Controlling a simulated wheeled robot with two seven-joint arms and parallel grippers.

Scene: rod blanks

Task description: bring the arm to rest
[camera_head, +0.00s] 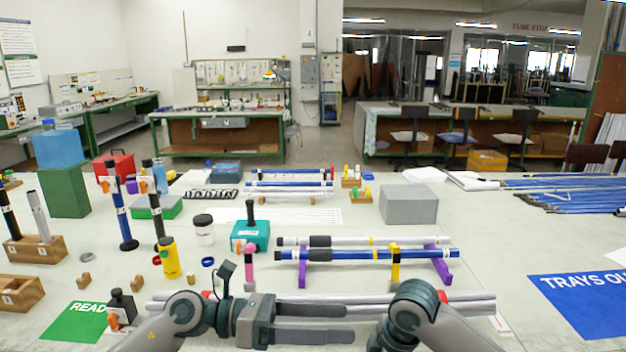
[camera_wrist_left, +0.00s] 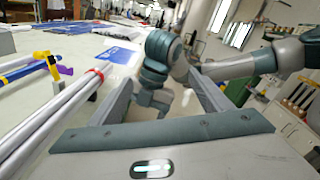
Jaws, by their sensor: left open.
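My left gripper (camera_head: 347,323) reaches in from the left at the front of the table in the head view. Its two fingers point right, spread apart, with nothing seen between them. They also show apart and empty in the left wrist view (camera_wrist_left: 165,80). My right arm comes in at the lower right of the head view, bent at a dark joint, and its gripper cannot be made out. Pale long rods (camera_head: 460,302) lie just behind both arms, partly hidden by them.
A teal block with a black handle (camera_head: 250,234), yellow bottle (camera_head: 169,258) and upright rods (camera_head: 124,215) stand at the left. A grey box (camera_head: 408,204) stands behind the supports. A blue mat (camera_head: 585,303) lies at right, a green mat (camera_head: 75,323) at left. Table between supports and blue mat is clear.

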